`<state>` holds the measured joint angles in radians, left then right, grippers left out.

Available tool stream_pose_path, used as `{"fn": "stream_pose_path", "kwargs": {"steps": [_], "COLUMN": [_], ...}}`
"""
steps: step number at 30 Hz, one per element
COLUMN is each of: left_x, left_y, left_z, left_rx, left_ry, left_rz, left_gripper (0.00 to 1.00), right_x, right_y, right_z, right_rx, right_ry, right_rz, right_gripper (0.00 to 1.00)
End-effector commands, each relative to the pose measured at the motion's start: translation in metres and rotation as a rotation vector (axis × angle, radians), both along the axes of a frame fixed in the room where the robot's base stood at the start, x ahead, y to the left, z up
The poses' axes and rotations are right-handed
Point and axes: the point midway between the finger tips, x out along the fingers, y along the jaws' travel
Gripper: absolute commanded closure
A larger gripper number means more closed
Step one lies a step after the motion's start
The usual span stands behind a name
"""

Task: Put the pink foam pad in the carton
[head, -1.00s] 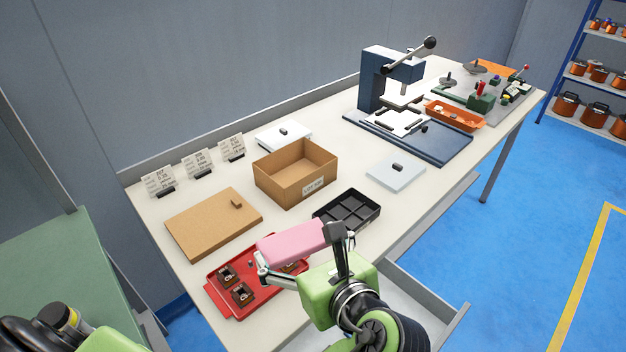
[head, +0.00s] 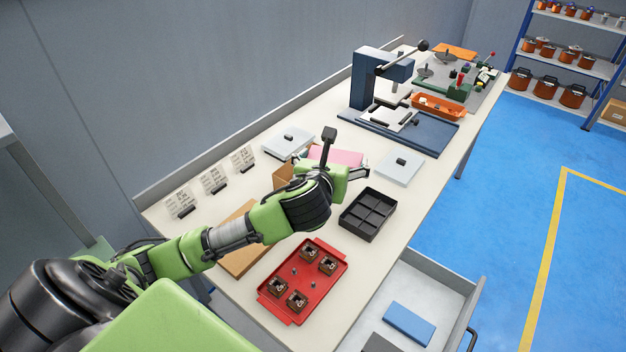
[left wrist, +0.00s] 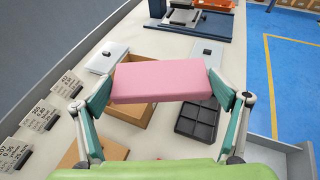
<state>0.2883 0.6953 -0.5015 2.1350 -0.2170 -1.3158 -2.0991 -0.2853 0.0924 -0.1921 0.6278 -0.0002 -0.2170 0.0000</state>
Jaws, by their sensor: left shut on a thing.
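The pink foam pad (head: 340,156) is held off the table by my left gripper (head: 343,160), which is shut on it. In the left wrist view the pad (left wrist: 160,81) spans between the two fingers, level or nearly so. The open brown cardboard carton (head: 283,178) is mostly hidden behind my left arm and gripper in the head view. In the left wrist view the carton (left wrist: 136,113) shows below the pad, which covers much of its opening; the height between them cannot be told. My right gripper is not in view.
A black compartment tray (head: 369,214) and a white slab (head: 399,167) lie right of the carton. A red tray (head: 304,281) with several small parts lies in front. Another white slab (head: 288,142) and label cards (head: 213,179) stand along the back. A drawer (head: 437,288) is open.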

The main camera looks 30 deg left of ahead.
Motion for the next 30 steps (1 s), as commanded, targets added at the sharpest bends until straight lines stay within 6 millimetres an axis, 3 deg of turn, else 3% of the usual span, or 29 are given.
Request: {"fn": "stream_pose_path", "kwargs": {"steps": [5,10,16,22,30], "left_x": [0.01,0.031,0.06,0.077,0.086], "left_y": [0.016,0.046,0.086,0.107,0.119], "left_z": [0.004,-0.012,-0.034,-0.073,-0.091], "left_rx": [0.0,0.001,-0.001,-0.002,0.0], "left_ry": [0.004,0.007,0.005,0.005,0.003], "left_rz": [-0.014,-0.011,-0.011,-0.013,-0.014], "left_gripper": [0.17,0.17,0.17,0.17,0.17], "right_x": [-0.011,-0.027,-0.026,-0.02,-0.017], "right_y": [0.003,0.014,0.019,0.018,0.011], "right_z": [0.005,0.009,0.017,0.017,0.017], "right_rx": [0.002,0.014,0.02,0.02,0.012], "right_ry": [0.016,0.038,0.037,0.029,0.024], "right_rz": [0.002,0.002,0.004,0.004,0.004], "right_gripper": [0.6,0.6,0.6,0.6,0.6]}}
